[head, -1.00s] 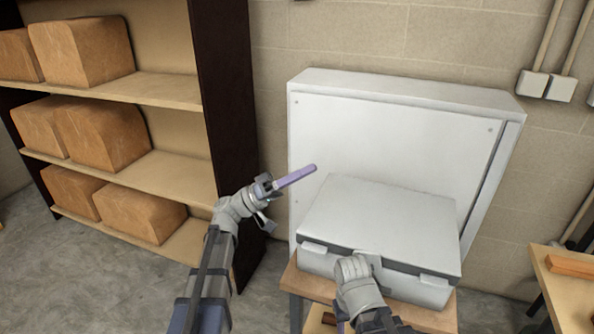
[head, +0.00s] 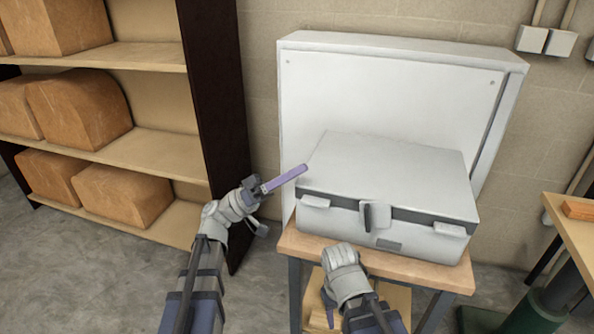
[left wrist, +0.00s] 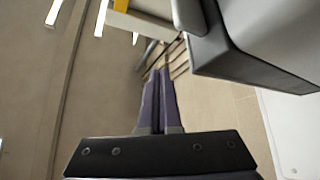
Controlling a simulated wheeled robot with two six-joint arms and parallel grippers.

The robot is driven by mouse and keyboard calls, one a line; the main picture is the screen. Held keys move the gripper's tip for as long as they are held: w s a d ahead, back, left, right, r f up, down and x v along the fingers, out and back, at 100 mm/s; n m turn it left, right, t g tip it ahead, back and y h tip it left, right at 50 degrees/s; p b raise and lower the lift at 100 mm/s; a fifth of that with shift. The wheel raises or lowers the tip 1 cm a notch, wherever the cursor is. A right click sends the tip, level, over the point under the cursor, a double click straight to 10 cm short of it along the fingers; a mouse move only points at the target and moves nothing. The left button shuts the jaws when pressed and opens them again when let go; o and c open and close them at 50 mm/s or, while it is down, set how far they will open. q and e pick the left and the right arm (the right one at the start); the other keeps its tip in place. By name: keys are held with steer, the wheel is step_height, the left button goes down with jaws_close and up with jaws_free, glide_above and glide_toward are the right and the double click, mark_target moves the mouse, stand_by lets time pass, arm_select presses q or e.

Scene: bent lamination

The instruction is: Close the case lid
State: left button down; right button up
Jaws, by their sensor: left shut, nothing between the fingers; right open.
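The grey case (head: 385,195) sits on a small wooden-topped stand, its lid (head: 395,158) lying flat over the base with a dark band between them. A latch (head: 375,216) is at the middle of its front. My left gripper (head: 304,168) is shut and empty, its purple fingers pointing at the case's left side. In the left wrist view the shut fingers (left wrist: 160,75) are apart from a grey and dark body, apparently the case (left wrist: 260,40), at upper right. My right gripper (head: 329,308) is open, below and in front of the case; its fingers are partly hidden.
The stand's top (head: 290,240) is narrow around the case. A white panel (head: 390,100) stands close behind. A dark-sided shelf (head: 212,100) with brown blocks is at left. Another table (head: 572,240) is at right. Open floor lies between shelf and stand.

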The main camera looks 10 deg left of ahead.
arm_select(q)
steer(key=f+b, duration=0.3)
steer(key=s+f+b, duration=0.1)
steer(key=f+b, duration=0.2)
steer(key=f, duration=0.1)
steer(key=shift+s, duration=0.2)
arm_select(e)
step_height(320, 180, down, 7)
arm_select(q)
steer(key=shift+s+f, duration=0.1)
steer(key=shift+f, duration=0.05)
arm_select(e)
steer(key=shift+f, duration=0.1)
arm_select(q)
step_height(320, 180, up, 6)
steer(key=f+p, duration=0.1)
steer(key=p, duration=0.4)
arm_select(e)
step_height(320, 180, up, 5)
arm_select(q)
steer(key=b, duration=0.7)
glide_toward(302, 198)
steer(key=w+r, duration=0.1)
steer(key=w+a+r, duration=0.1)
steer(key=r, duration=0.1)
steer(key=shift+w+a, duration=0.25)
steer(key=shift+w, duration=0.15)
arm_select(e)
step_height(302, 198, down, 7)
steer(key=shift+a, duration=0.15)
